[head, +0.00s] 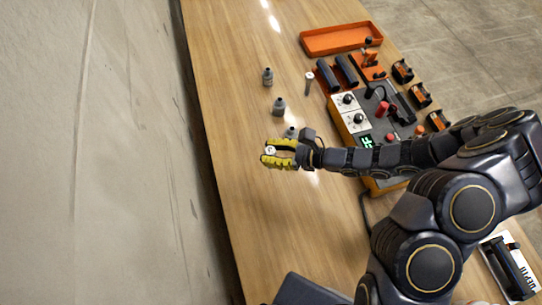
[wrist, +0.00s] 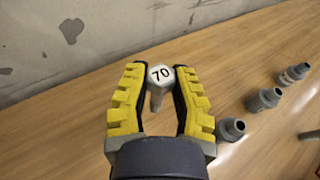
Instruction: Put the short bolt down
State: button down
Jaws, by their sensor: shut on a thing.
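The short bolt (wrist: 160,76) has a pale hexagonal head marked "70" and a grey shank below it. It is between the yellow-padded fingers of my gripper (wrist: 160,92), which is shut on it, with its head at the fingertips. In the head view, my gripper (head: 277,153) is over the left part of the wooden table (head: 222,150), and the pale bolt head (head: 270,150) shows at its tips.
Three grey threaded fittings (head: 267,77) stand in a row beyond my gripper; the nearest (wrist: 230,129) is close to its right finger. Another pale-headed bolt (head: 308,82) is near the control panel (head: 358,123). An orange tray (head: 335,39) lies at the back. The table's left side is clear.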

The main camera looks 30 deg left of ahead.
notch_tip(320, 180, up, 6)
dwell(0.4)
jog(key=w+d+r+m+t, duration=0.2)
jog(key=d+r+m+t, duration=0.15)
jog(key=d, duration=0.95)
jog(key=w+d+r+m+t, duration=0.1)
jog(key=d+r+m+t, duration=0.25)
jog(key=d, duration=0.85)
jog(key=s+d+r+m+t+h, duration=0.1)
jog(key=s+d+m+t+h, duration=0.1)
jog(key=s+d+t, duration=0.45)
jog(key=shift+w+d+f+g, duration=0.2)
jog(key=shift+w+f+g, duration=0.2)
jog(key=shift+f, duration=0.9)
jog(key=shift+w+d+f+g, duration=0.25)
jog(key=shift+f+g, duration=0.25)
jog(key=shift+f, duration=0.75)
jog(key=shift+w+d+f+g, duration=0.15)
jog(key=shift+w+f+g, duration=0.25)
jog(key=shift+f, duration=0.9)
jog(key=shift+f, duration=0.1)
jog(key=c, duration=1)
grip_release()
